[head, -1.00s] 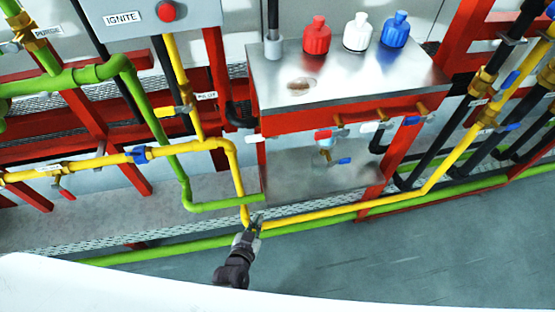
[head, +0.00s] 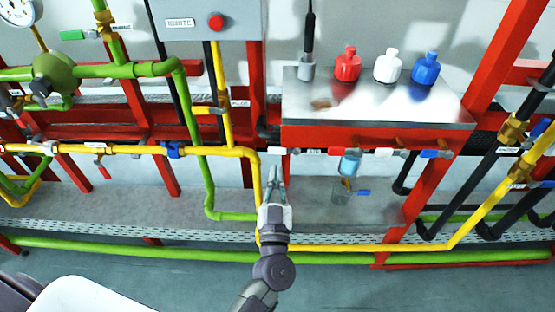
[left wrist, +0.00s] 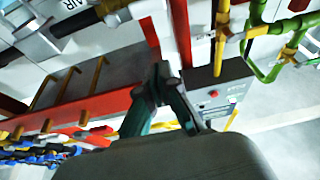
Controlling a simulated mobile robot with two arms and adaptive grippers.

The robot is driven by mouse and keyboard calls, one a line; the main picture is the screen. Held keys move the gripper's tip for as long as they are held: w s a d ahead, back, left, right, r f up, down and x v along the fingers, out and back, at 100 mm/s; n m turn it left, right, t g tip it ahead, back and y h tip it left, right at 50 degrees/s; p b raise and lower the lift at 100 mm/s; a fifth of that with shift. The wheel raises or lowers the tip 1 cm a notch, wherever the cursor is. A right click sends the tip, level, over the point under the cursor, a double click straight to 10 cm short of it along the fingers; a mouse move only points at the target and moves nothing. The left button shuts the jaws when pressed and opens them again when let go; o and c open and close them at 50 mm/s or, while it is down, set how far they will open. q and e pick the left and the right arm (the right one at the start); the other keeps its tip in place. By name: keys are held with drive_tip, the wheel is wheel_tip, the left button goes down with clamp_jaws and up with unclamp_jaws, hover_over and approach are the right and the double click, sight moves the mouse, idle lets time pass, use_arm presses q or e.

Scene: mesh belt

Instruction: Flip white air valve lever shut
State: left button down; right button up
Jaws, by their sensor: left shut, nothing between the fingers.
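A small white lever (head: 276,150) sits at the left front edge under the steel bench top. Another white lever (head: 390,153) sits further right on the same edge, between a red lever (head: 332,152) and a blue lever (head: 435,154). The head view labels there are too small to read. My left gripper (head: 277,170) is shut and empty, pointing up just below the leftmost white lever; whether they touch cannot be told. In the left wrist view its fingers (left wrist: 160,78) are together, and a label reading AIR (left wrist: 74,23) shows at upper left. My right gripper is not in view.
Yellow (head: 258,190) and green (head: 206,180) pipes run close left of my left gripper. Red, white and blue bottles (head: 387,66) stand on the bench top. The IGNITE box (head: 190,22) hangs upper left.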

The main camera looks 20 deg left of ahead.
use_arm(q)
wheel_tip(320, 180, up, 3)
hover_over(277, 152)
drive_tip(key=s, duration=0.1)
drive_tip(key=f, duration=0.2)
drive_tip(key=shift+s+d+f, duration=0.2)
drive_tip(key=shift+d+f, duration=0.1)
drive_tip(key=shift+f, duration=0.05)
drive_tip(key=shift+f+b, duration=0.35)
drive_tip(key=shift+f, duration=0.25)
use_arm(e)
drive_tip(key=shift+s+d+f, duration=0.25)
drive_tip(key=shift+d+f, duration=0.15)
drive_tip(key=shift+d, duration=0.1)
use_arm(q)
drive_tip(key=shift+a, duration=0.1)
